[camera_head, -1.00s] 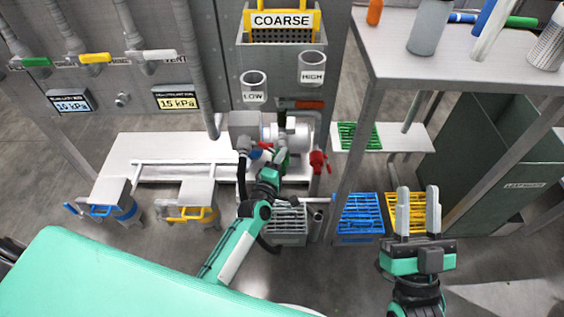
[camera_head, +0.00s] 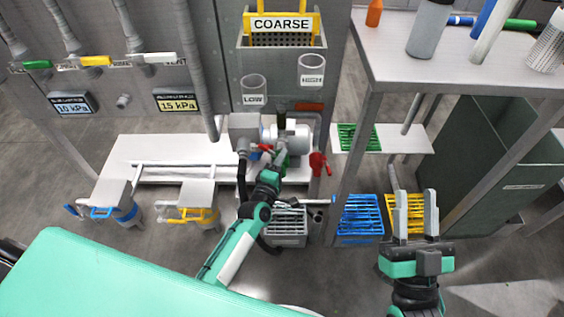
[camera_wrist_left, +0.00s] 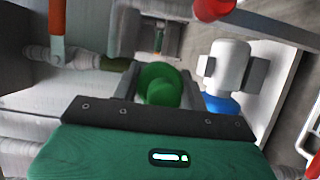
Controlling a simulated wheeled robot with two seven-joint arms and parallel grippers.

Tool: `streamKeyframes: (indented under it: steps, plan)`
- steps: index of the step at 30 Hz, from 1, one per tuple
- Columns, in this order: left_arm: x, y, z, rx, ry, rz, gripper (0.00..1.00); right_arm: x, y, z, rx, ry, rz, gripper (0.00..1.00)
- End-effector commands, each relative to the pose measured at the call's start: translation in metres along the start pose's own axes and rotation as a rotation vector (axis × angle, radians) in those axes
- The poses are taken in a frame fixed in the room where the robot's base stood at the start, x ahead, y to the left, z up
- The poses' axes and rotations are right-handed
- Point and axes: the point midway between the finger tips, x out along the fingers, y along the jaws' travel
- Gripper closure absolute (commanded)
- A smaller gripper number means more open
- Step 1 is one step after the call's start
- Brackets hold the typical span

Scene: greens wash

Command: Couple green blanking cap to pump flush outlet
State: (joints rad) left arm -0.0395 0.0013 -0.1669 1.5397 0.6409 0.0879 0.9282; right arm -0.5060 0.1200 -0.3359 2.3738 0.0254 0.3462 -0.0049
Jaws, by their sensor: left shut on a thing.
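The green blanking cap (camera_wrist_left: 160,84) sits between the fingers of my left gripper (camera_wrist_left: 158,88) in the left wrist view. In the head view my left gripper (camera_head: 279,158) reaches in front of the pump (camera_head: 290,136), and the cap is hard to make out there. A grey pipe fitting (camera_wrist_left: 85,58) with an olive-green end lies just left of the cap in the wrist view. I cannot tell whether that fitting is the flush outlet or whether the cap touches it. My right gripper (camera_head: 416,212) is open and empty at the right.
A red-handled valve (camera_head: 319,163) stands right of the pump. Blue (camera_head: 359,238) and yellow (camera_head: 391,228) crates sit low between the pump and my right gripper. A white and blue fitting (camera_wrist_left: 228,75) is right of the cap. A metal table (camera_head: 480,75) fills the upper right.

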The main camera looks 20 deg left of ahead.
Motion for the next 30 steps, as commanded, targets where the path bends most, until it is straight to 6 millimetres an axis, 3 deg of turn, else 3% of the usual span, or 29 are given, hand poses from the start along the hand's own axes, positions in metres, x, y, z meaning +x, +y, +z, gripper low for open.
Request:
streamKeyframes:
  steps: [30]
  plan:
    - [0.011, 0.000, -0.005, 0.000, 0.001, 0.001, 0.84, 0.000, 0.000, 0.000, 0.001, 0.002, 0.001, 0.64]
